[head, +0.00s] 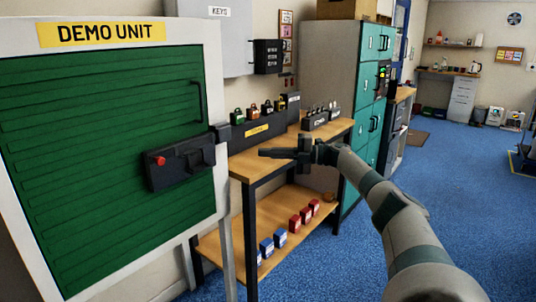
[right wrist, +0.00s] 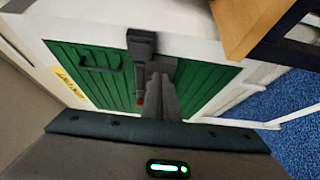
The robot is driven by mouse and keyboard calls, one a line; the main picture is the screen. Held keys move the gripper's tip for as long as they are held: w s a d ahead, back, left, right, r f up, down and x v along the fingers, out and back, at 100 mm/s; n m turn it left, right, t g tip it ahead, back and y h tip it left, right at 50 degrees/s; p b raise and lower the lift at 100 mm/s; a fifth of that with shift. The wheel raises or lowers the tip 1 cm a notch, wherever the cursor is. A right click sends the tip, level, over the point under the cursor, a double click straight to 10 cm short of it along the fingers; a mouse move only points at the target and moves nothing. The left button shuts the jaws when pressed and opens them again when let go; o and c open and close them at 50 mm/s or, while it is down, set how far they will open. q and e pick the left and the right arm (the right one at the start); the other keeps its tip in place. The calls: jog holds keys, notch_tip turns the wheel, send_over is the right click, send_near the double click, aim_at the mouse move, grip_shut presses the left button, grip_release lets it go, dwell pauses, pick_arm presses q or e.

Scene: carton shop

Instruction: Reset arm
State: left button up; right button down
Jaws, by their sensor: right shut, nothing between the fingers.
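My right arm comes in from the lower right of the head view. Its dark gripper (head: 264,153) points left, in front of the wooden workbench, with its fingers together and nothing between them. The green panel (head: 100,90) marked DEMO UNIT stands to its left, with a dark latch box (head: 180,165) bearing a red button (head: 160,160). The gripper looks apart from the latch box. In the right wrist view the green panel (right wrist: 205,85) lies ahead, partly hidden behind dark parts in the middle. My left gripper is in neither view.
The workbench (head: 335,130) holds several padlocks in a dark rack (head: 262,130). Its lower shelf (head: 270,212) carries blue and red boxes. Teal lockers (head: 368,90) stand behind it. A KEYS cabinet (head: 222,45) hangs on the wall. Blue floor (head: 460,180) is open at the right.

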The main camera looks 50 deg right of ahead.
dwell(0.4)
